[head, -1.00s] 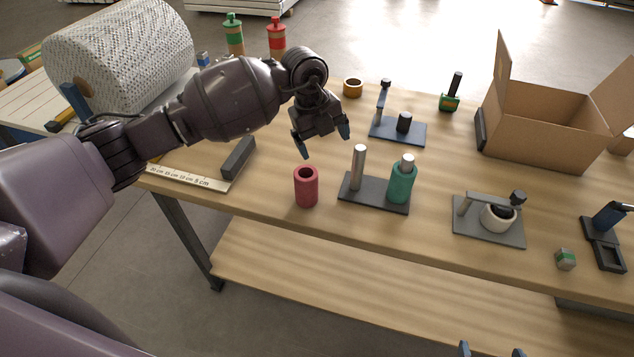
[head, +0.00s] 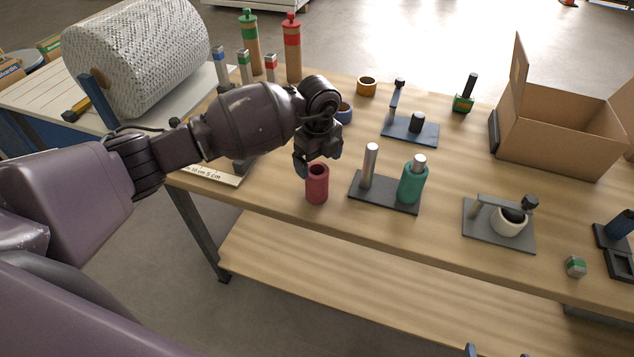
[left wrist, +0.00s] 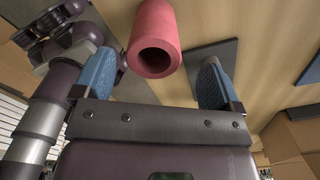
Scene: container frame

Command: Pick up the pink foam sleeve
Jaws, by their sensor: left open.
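The pink foam sleeve (head: 317,186) is a hollow tube standing upright near the front edge of the wooden table. My left gripper (head: 317,162) is open and empty, pointing down just above and slightly behind the sleeve in the head view. In the left wrist view, the sleeve (left wrist: 153,45) shows its open end between the two blue fingers of the left gripper (left wrist: 154,80), with a gap on each side. Two blue tips, apart, at the bottom edge of the head view look like my right gripper (head: 497,353); the rest of it is out of frame.
Right of the sleeve is a dark base (head: 378,196) with a bare metal post and a teal sleeve (head: 412,184). A grey fixture (head: 488,234) holds a white ring. Behind are a blue stand (head: 410,132) and an open cardboard box (head: 545,152). A ruler (head: 222,176) lies left.

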